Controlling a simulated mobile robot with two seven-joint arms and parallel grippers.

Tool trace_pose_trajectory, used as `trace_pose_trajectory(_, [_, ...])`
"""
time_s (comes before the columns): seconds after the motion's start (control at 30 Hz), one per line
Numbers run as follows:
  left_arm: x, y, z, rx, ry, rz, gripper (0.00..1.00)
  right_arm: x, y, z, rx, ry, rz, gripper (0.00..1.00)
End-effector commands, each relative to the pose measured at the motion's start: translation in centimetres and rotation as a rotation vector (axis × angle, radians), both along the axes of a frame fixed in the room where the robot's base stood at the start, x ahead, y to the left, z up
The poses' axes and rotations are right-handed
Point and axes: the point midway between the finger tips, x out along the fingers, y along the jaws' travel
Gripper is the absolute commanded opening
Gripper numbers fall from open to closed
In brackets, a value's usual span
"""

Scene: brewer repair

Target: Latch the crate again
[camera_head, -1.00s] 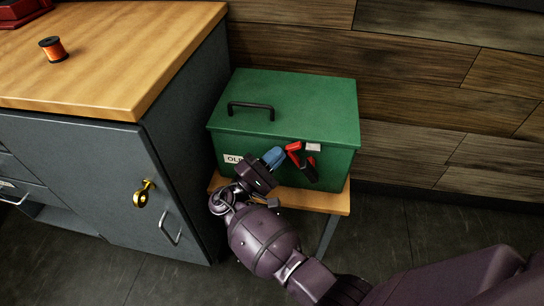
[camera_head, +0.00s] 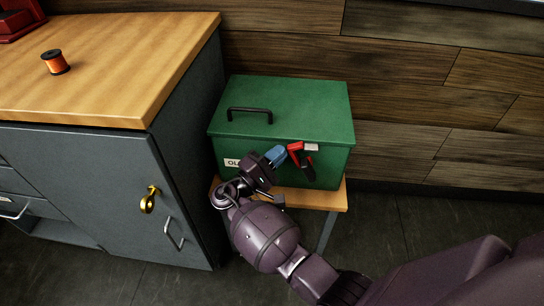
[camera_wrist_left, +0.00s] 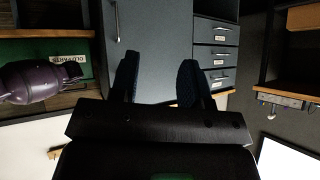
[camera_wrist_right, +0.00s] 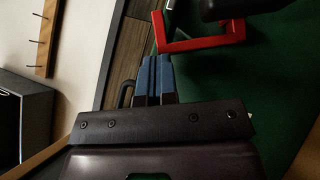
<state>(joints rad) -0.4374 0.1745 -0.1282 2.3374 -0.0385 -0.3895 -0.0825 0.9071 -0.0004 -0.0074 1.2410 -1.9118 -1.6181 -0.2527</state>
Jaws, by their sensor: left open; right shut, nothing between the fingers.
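The green crate (camera_head: 290,100) stands on a small wooden stand with its lid down. A black carry handle (camera_head: 250,111) is on the lid, and a partly covered label is on the front. The latch (camera_head: 295,149) on the front has a red bent part and a black lever (camera_head: 308,170) slanting down, beside a small pale catch (camera_head: 312,147). My right gripper (camera_head: 276,155) is shut and empty, its blue fingertips just left of the red part. In the right wrist view the fingertips (camera_wrist_right: 157,75) lie close to the red bar (camera_wrist_right: 205,45); I cannot tell if they touch. My left gripper (camera_wrist_left: 159,80) is open and empty.
A grey cabinet with a wooden top (camera_head: 120,70) stands left of the crate. An orange spool (camera_head: 55,62) sits on it, and a brass knob (camera_head: 149,199) is on its door. The wooden stand (camera_head: 330,197) has open floor to its right. A plank wall is behind.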

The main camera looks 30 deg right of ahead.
Motion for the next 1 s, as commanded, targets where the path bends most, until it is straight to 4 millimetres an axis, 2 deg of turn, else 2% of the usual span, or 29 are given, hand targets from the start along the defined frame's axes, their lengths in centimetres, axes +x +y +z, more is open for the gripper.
trace_pose_trajectory(0.37, [-0.4,0.3,0.4,-0.006,0.007,0.013,0.43,-0.4,-1.4,1.6,0.122,-0.088,0.0,0.0])
trace_pose_trajectory(0.6, [-0.4,0.5,0.5,-0.022,0.015,0.03,0.43,-0.9,-2.3,2.9,0.259,-0.183,0.001,0.0])
trace_pose_trajectory(1.0, [-0.9,0.6,0.3,-0.039,0.031,0.052,0.43,-1.5,-3.1,3.2,0.371,-0.253,0.0,0.0])
